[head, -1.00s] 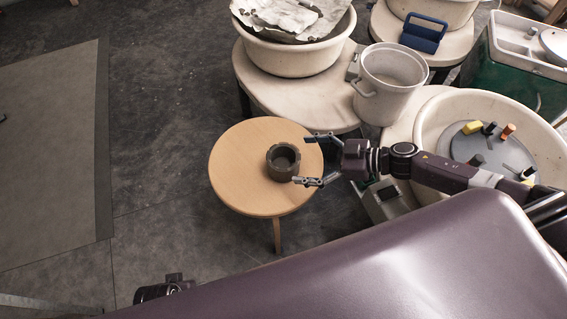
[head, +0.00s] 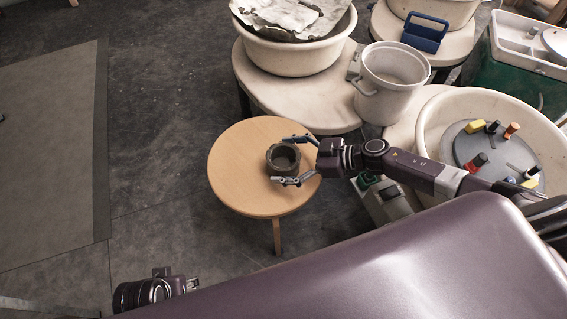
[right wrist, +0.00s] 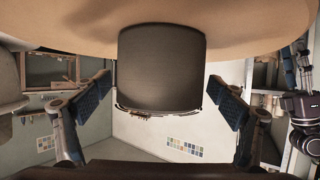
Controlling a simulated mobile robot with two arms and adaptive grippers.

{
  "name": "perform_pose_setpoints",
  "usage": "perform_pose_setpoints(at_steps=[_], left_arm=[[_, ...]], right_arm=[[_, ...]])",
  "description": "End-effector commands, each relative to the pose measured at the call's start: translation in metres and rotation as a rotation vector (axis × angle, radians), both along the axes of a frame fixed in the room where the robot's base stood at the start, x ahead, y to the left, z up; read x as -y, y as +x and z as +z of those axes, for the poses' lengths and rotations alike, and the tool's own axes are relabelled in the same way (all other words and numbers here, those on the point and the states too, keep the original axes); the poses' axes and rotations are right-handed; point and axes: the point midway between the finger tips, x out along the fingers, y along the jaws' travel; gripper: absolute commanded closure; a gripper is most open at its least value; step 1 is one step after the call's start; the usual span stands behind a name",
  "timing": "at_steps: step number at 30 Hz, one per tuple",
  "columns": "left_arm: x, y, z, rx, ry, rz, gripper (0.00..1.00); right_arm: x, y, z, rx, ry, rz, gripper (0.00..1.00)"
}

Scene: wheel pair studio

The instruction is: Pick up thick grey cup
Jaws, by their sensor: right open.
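The thick grey cup (head: 283,158) stands upright on a small round wooden table (head: 237,173). My right gripper (head: 279,159) is open, with one finger on the far side of the cup and one on the near side. In the right wrist view the cup (right wrist: 162,65) sits between the two spread fingers of the gripper (right wrist: 158,108), with a gap at each side. The wooden table top (right wrist: 258,28) shows there along the upper edge. Part of my left arm shows at the bottom left of the head view; its gripper fingers cannot be made out.
A white bucket (head: 385,101) and a large basin (head: 300,57) stand on pale round stands behind. The floor left of the wooden table is clear.

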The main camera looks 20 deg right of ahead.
Motion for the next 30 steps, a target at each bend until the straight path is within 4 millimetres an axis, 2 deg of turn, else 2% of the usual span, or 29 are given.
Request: perform_pose_setpoints(at_steps=[2, 17, 30], left_arm=[[0.0, -0.0002, -0.0001, 0.0, 0.0, 0.0, 0.6], [0.0003, 0.0002, -0.0001, 0.001, 0.0, 0.0, 0.6], [0.0003, -0.0001, -0.0021, 0.001, -0.001, 0.0, 0.6]], right_arm=[[0.0001, -0.0002, 0.0001, 0.0, 0.0, 0.0, 0.15], [0.0, -0.0005, 0.0001, 0.0, 0.0, 0.0, 0.69], [-0.0004, 0.0005, 0.0082, 0.002, 0.002, 0.0, 0.69]])
